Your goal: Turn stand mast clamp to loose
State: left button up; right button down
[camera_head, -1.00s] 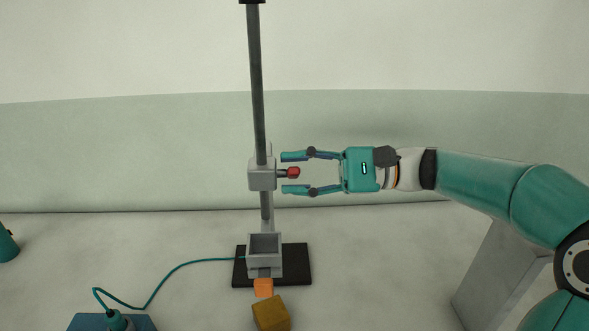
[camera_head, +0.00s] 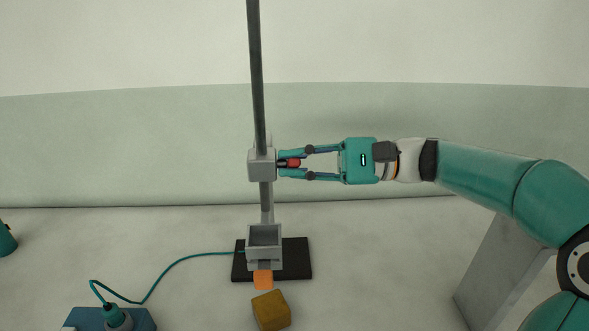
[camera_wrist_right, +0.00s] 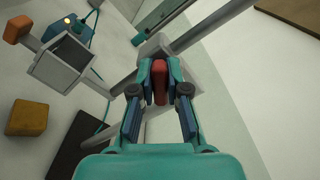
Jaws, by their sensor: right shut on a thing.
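The stand mast (camera_head: 257,80) is a tall grey post rising from a black base plate (camera_head: 297,259). A grey clamp block (camera_head: 261,165) sits around it partway up. The clamp's red knob (camera_head: 294,163) sticks out on the right side. My right gripper (camera_head: 285,164) comes from the right and is shut on the red knob, with a finger above and a finger below it. In the right wrist view the red knob (camera_wrist_right: 159,82) shows between the two fingertips (camera_wrist_right: 159,78), in front of the clamp block.
A grey open box (camera_head: 264,236) is on the stand low down, with an orange tab (camera_head: 263,280) in front. A yellow-brown block (camera_head: 271,310) lies nearer. A teal cable (camera_head: 185,261) runs to a blue device (camera_head: 135,319) at lower left. A grey block stands at right.

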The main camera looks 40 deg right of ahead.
jog(key=c, duration=1.2)
grip_release()
jog(key=shift+o, duration=0.2)
jog(key=v, duration=1.2)
jog(key=shift+f, duration=0.1)
